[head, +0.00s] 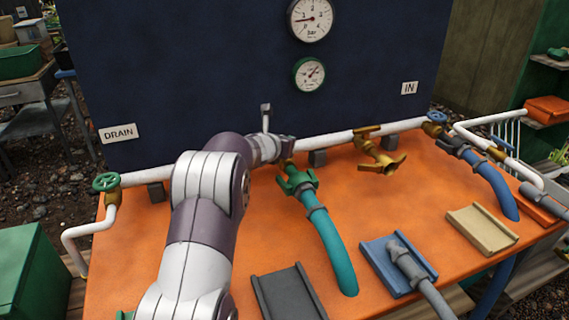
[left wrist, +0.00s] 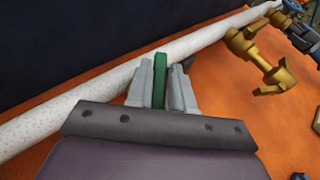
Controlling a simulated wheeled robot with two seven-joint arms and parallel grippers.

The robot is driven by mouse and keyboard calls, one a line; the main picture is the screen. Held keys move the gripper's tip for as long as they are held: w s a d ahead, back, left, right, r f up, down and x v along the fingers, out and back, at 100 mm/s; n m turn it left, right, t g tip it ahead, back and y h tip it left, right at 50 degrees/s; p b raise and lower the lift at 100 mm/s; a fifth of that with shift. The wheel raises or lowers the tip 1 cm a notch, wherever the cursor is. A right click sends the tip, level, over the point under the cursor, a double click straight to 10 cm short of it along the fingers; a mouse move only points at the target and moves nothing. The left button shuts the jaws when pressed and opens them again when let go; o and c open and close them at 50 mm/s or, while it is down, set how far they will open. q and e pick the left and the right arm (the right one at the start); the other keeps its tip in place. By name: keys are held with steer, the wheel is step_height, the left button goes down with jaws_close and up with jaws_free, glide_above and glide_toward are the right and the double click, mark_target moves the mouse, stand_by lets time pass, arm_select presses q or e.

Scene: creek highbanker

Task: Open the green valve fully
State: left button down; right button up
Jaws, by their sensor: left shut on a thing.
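My left gripper (head: 284,148) reaches across the orange bench to the white pipe along the back board. In the left wrist view the jaws (left wrist: 161,72) are shut on an upright green bar, the green valve's handle (left wrist: 160,66), in front of the pipe. Below the gripper in the head view is a green fitting (head: 297,181) with a teal hose (head: 334,250) running down from it. My arm and gripper hide most of the valve body, so how far it is turned cannot be told. My right gripper is not in view.
A green handwheel (head: 106,182) is at the left beneath the DRAIN label (head: 118,133). A brass valve (head: 381,152) is right of my gripper. Two gauges (head: 311,18) are on the board. Grey (head: 289,293), blue (head: 372,246) and tan (head: 481,224) trays lie in front.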

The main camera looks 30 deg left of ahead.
arm_select(q)
steer(key=n+y+b, duration=0.1)
steer(key=b, duration=0.1)
steer(key=n+y+b, duration=0.1)
steer(key=n+g+y+b, duration=0.1)
steer(key=y+b, duration=0.1)
steer(key=shift+d+f+n+b, duration=0.15)
steer(key=shift+f+n+b, duration=0.15)
steer(key=shift+w+r+n+g+y, duration=0.15)
steer(key=shift+n+g+y, duration=0.15)
steer(key=shift+n+y, duration=0.15)
steer(key=shift+r+n+g+y+b, duration=0.2)
steer(key=shift+n+g+y+b, duration=0.25)
steer(key=shift+n+y, duration=0.35)
steer(key=shift+r+n+g+y+p, duration=0.1)
steer(key=shift+n+g+y+p, duration=0.4)
steer(key=shift+n+g+y, duration=0.5)
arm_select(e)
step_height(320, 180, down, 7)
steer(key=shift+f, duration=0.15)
arm_select(q)
steer(key=shift+n, duration=0.25)
steer(key=c, duration=1.1)
jaws_free()
